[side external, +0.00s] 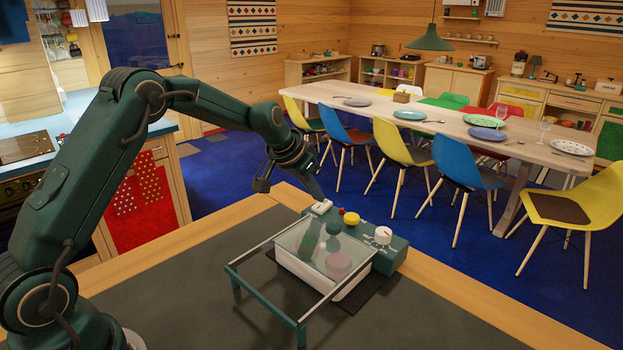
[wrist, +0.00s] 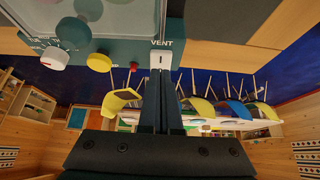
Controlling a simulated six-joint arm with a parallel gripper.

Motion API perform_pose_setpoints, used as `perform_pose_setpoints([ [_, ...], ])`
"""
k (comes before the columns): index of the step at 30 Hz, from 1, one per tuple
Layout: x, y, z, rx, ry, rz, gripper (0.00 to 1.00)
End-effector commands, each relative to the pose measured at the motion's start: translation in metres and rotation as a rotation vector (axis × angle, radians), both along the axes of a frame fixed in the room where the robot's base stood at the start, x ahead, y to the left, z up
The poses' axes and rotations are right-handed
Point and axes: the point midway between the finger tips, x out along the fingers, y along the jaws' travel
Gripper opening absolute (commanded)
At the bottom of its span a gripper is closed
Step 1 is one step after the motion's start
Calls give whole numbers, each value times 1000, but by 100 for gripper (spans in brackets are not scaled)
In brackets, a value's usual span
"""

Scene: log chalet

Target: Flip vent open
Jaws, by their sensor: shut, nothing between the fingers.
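The vent switch (wrist: 160,60) is a small white rocker with a dark mark, under the printed word VENT in the wrist view. It sits at the end of the green control box (side external: 385,258), where it shows as a pale block (side external: 320,207) in the side view. My gripper (wrist: 162,76) is shut and empty, its fingertips right at the switch's edge. In the side view my gripper (side external: 319,196) points down at the switch from above. I cannot tell whether the tips touch it, nor which way the rocker is tipped.
A red button (wrist: 134,66), a yellow knob (wrist: 99,62) and a white dial (wrist: 55,58) line the same panel.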

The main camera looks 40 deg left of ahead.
Motion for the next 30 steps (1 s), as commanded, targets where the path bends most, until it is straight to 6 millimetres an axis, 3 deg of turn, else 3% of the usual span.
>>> perform_pose_setpoints([
  [10, 0, 0, 2, 0, -1, 0, 0],
  [24, 1, 0, 44, 0, -3, 0, 0],
  [30, 0, 0, 50, 0, -1, 0, 0],
])
